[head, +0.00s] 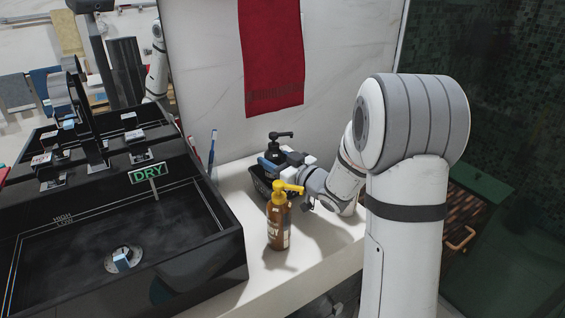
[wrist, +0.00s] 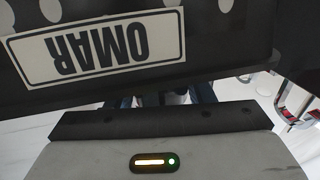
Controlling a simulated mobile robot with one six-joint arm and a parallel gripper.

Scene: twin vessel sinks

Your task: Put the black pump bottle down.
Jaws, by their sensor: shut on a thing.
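The black pump bottle (head: 273,152) shows in the head view near the wall, upright, with its nozzle pointing right. My gripper (head: 277,163) is shut on it, and the gripper hides much of its body. The bottle is over or in a small black basket (head: 259,186); I cannot tell whether its base touches anything. In the wrist view a black holed surface with an upside-down OMAR label (wrist: 85,48), which looks like the basket, fills the top. The bottle itself cannot be made out there.
A brown bottle with a yellow pump (head: 278,222) stands on the white counter (head: 325,240) just in front of my gripper. A black sink (head: 120,240) with a DRY sign (head: 148,174) is at left. Toothbrushes (head: 211,150) stand beside it. A red towel (head: 271,60) hangs above.

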